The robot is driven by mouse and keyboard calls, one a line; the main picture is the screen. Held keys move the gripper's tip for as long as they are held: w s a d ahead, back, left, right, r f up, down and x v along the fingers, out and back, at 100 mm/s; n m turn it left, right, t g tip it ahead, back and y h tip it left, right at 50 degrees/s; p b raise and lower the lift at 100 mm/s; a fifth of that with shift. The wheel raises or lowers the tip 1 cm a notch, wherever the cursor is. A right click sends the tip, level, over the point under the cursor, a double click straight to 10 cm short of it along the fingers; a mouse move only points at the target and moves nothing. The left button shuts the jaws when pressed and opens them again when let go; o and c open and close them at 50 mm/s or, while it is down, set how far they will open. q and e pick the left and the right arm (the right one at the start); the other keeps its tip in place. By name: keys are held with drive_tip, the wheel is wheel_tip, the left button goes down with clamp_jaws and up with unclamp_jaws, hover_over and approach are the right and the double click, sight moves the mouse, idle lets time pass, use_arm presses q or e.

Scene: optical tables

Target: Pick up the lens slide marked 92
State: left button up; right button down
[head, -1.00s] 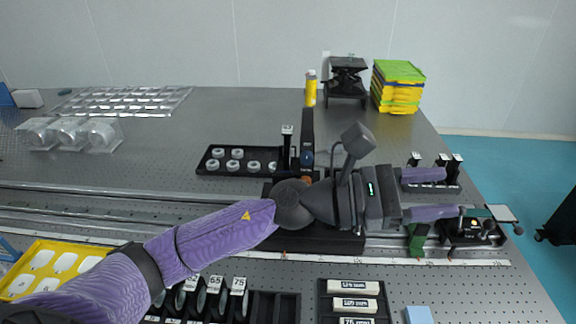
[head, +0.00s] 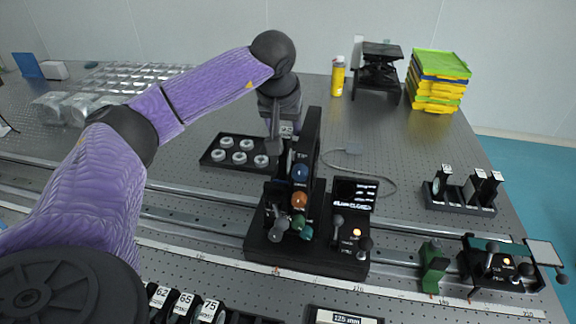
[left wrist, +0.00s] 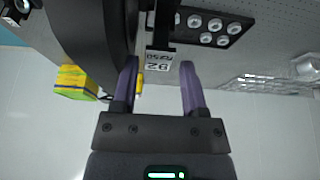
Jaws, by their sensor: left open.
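The lens slide marked 92 shows its white label upside down in the left wrist view (left wrist: 158,66), on a dark upright post. In the head view it is mostly hidden behind my left gripper (head: 274,142). In the left wrist view the purple fingers of that gripper (left wrist: 159,88) are open, one on each side of the label, with nothing held between them. I cannot tell whether they touch the slide. My right gripper is not in view.
A tall black instrument with coloured knobs (head: 299,200) stands close to the right of my left gripper. A black tray of round lenses (head: 215,162) lies to its left. A rack of slides (head: 462,200) is at right.

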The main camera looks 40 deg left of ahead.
use_arm(q)
drive_tip(key=x, duration=0.2)
drive_tip(key=shift+w+f, duration=0.1)
drive_tip(key=shift+f, duration=0.3)
clamp_jaws()
idle(1.0)
